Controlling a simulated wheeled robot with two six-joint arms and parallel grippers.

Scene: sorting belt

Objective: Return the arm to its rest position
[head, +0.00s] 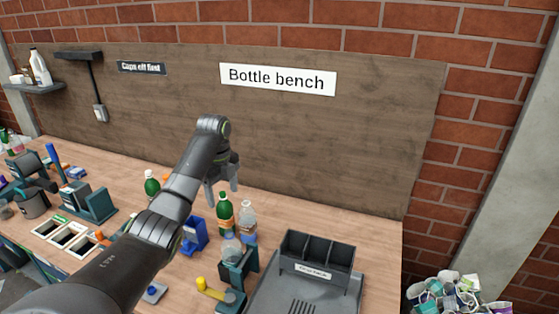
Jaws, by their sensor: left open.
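My left arm reaches in from the bottom left over the wooden bench. Its gripper (221,187) hangs above the bench near the back board, with its fingers apart and nothing between them. A green bottle (225,212) and a clear bottle (247,220) stand upright just in front and to the right of it. Another green bottle (151,184) stands to the left, behind my forearm. My right gripper does not show.
A dark divided bin (320,253) stands on a grey tray at the right. A teal fixture with a yellow handle (211,289) and a blue holder (195,236) stand close to my arm. A heap of waste (446,295) lies beyond the bench's right end.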

